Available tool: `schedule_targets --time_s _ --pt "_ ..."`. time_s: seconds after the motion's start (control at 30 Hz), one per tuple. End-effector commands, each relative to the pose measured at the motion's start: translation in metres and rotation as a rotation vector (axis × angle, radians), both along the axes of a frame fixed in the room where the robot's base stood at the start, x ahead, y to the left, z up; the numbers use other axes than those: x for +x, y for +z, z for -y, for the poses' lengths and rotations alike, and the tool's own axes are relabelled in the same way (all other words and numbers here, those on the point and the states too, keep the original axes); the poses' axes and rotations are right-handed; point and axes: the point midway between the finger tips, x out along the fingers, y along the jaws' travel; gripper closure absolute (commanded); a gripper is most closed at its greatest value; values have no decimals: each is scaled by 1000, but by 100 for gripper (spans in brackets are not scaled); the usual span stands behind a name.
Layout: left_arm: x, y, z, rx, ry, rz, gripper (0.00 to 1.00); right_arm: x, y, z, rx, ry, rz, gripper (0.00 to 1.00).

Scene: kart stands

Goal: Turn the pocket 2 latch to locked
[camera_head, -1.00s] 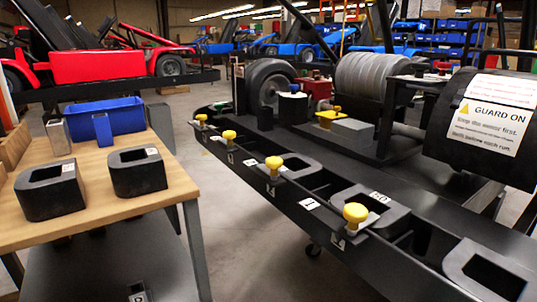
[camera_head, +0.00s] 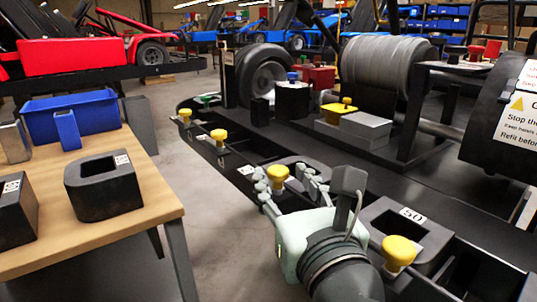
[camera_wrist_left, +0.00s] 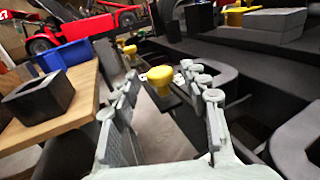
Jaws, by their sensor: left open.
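A row of yellow latch knobs runs along the near edge of the black kart stand (camera_head: 460,262). The knobs include a far one (camera_head: 185,113), one nearer (camera_head: 218,135), a middle one (camera_head: 278,174) and the nearest (camera_head: 398,250). My left gripper (camera_head: 285,180) is open, with its fingers on either side of the middle knob. In the left wrist view that knob (camera_wrist_left: 160,78) shows between the fingertips, closer to the right finger; I cannot tell whether they touch. The pocket numbers are too small to read surely. My right gripper is not in view.
Black pocket blocks, one marked 50 (camera_head: 378,214), sit along the stand. A wooden table (camera_head: 100,232) at left holds black blocks (camera_head: 103,184) and a blue bin (camera_head: 72,116). A grey floor gap separates table and stand.

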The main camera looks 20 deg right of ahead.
Motion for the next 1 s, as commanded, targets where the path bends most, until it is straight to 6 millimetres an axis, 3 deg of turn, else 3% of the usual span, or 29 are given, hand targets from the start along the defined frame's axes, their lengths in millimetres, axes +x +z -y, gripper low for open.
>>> schedule_targets --time_s 0.4,0.77,1.0 --pt "62 -1 2 -1 2 -3 55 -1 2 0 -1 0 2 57" --pt "69 -1 2 -4 0 -3 55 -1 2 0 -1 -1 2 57" --pt "69 -1 2 -4 0 -4 82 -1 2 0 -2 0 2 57"
